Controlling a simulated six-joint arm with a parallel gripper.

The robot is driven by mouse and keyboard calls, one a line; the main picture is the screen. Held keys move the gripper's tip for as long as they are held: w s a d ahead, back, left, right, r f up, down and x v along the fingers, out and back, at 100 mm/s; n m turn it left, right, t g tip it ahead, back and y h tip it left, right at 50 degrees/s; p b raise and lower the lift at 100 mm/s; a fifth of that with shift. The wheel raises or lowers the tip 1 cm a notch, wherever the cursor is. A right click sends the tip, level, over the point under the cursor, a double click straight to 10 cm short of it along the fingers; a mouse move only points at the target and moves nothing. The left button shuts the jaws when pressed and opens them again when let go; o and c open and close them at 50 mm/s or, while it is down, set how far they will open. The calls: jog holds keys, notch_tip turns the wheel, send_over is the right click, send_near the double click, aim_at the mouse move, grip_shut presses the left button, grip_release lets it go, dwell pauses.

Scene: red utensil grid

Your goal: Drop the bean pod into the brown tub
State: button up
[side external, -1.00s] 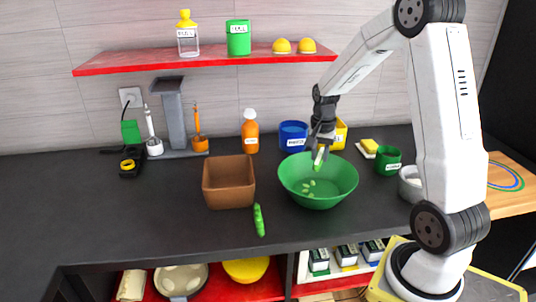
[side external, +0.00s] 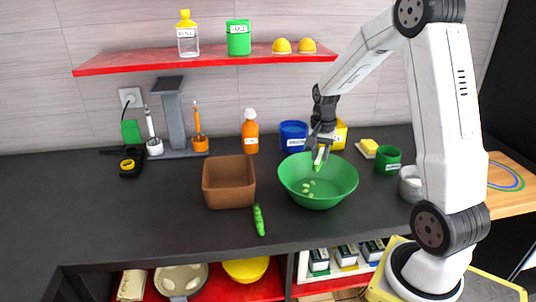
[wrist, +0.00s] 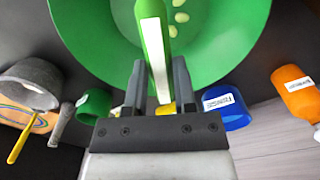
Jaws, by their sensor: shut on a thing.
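The green bean pod (side external: 259,220) lies on the dark counter near its front edge, just in front of and right of the brown tub (side external: 229,197). The tub is open and upright, left of the green bowl (side external: 325,201). My gripper (side external: 320,150) is over the back of the bowl, away from the pod on the counter.
Several pale green beans (side external: 306,187) lie in the bowl. Behind stand a blue container (side external: 293,133), an orange bottle (side external: 250,132) and a utensil stand (side external: 175,120). A green cup (side external: 388,162) is at right. A red shelf (side external: 205,63) hangs above. The counter's left is mostly clear.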

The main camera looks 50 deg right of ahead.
aim_at(231, 159)
dwell(0.3)
jog(key=shift+w+a+r, duration=0.1)
jog(key=shift+w, duration=0.45)
jog(key=w+a+r, duration=0.1)
jog(key=w+a, duration=0.5)
jog(key=w, duration=0.4)
jog(key=w+a+r, duration=0.1)
jog(key=w+a, duration=0.6)
jog(key=w, duration=0.3)
jog(key=shift+w+a+r, duration=0.15)
jog(key=shift+w+r, duration=0.1)
jog(key=shift+w, duration=0.1)
jog(key=shift+f, duration=0.15)
jog(key=shift+f, duration=2.85)
